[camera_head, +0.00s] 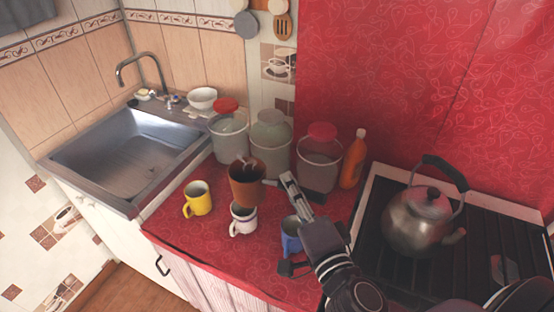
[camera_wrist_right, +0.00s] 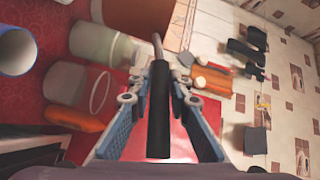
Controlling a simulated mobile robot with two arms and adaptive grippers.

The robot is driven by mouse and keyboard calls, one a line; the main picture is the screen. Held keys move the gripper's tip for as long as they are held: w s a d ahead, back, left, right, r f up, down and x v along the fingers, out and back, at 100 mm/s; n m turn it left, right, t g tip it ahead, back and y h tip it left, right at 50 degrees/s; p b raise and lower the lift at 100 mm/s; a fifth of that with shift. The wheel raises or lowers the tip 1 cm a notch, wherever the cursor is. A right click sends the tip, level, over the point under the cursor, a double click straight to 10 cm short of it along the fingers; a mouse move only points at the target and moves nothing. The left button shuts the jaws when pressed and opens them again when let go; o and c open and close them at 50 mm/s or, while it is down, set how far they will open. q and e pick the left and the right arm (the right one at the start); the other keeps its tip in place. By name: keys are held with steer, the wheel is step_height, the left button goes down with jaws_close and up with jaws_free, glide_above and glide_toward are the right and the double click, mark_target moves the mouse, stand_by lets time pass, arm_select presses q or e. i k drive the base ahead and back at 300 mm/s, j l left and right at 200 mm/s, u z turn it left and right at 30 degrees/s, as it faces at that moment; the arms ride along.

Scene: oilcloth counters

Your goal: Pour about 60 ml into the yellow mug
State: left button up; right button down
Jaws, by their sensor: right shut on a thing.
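The yellow mug (camera_head: 198,199) stands upright on the red counter, near the sink. A brown pot (camera_head: 247,186) is to its right, apart from it and close to upright, its open top facing up; I cannot tell how full it is. My right gripper (camera_head: 284,183) is shut on the pot's handle, to the right of the pot. In the right wrist view, the gripper (camera_wrist_right: 158,85) has the dark handle (camera_wrist_right: 158,120) between its fingers, and part of the brown pot (camera_wrist_right: 140,14) shows at the top. My left gripper is not in view.
A white mug (camera_head: 243,219) stands below the pot in the picture, and a blue mug (camera_head: 291,237) is partly behind my right arm. Several lidded jars (camera_head: 270,148) and an orange bottle (camera_head: 353,160) line the back. A kettle (camera_head: 415,225) sits on the stove; the sink (camera_head: 130,150) is left.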

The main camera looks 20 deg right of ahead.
mark_target(196, 193)
steer(key=j, duration=1)
steer(key=i+j, duration=0.1)
steer(key=j, duration=0.9)
steer(key=u, duration=0.05)
